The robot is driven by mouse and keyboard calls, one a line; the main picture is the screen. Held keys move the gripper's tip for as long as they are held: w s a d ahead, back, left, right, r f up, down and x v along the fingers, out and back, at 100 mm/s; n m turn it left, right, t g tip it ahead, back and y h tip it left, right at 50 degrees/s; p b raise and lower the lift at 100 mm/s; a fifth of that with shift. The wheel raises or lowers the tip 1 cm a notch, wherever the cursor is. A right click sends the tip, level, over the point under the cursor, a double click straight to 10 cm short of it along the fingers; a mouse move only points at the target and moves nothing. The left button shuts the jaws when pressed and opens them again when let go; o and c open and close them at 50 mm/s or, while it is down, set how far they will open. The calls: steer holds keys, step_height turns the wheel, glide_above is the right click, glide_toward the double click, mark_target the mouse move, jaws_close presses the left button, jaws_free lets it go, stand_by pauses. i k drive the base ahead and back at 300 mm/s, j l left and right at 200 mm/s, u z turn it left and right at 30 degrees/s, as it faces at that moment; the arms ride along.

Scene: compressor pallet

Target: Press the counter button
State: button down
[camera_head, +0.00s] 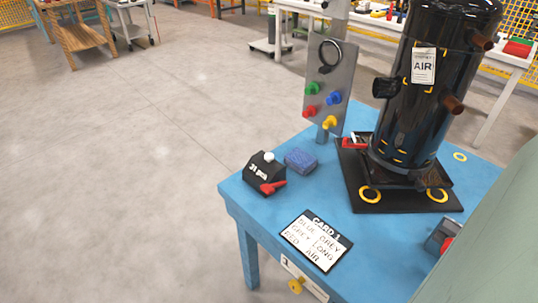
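The counter (262,174) is a small black box near the left corner of the blue table, with white lettering that ends in "pcs". Its number is too small to read surely. A round white button (268,157) sits on its top, and a red lever (272,187) sticks out at its front right. Nothing touches the button. My gripper is not in view.
A blue sponge-like block (301,161) lies just right of the counter. A card (316,241) lies in front. Behind stand a grey panel with coloured knobs (329,88) and a tall black compressor (410,110). A pale green surface fills the lower right.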

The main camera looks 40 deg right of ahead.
mark_target(268, 156)
steer(key=k+z, duration=0.1)
steer(key=k, duration=0.55)
steer(key=z, duration=1.55)
steer(key=k+j, duration=0.1)
steer(key=j, duration=0.8)
steer(key=k+j, duration=0.15)
steer(key=j, duration=0.35)
steer(key=k+j, duration=0.1)
steer(key=j, duration=0.35)
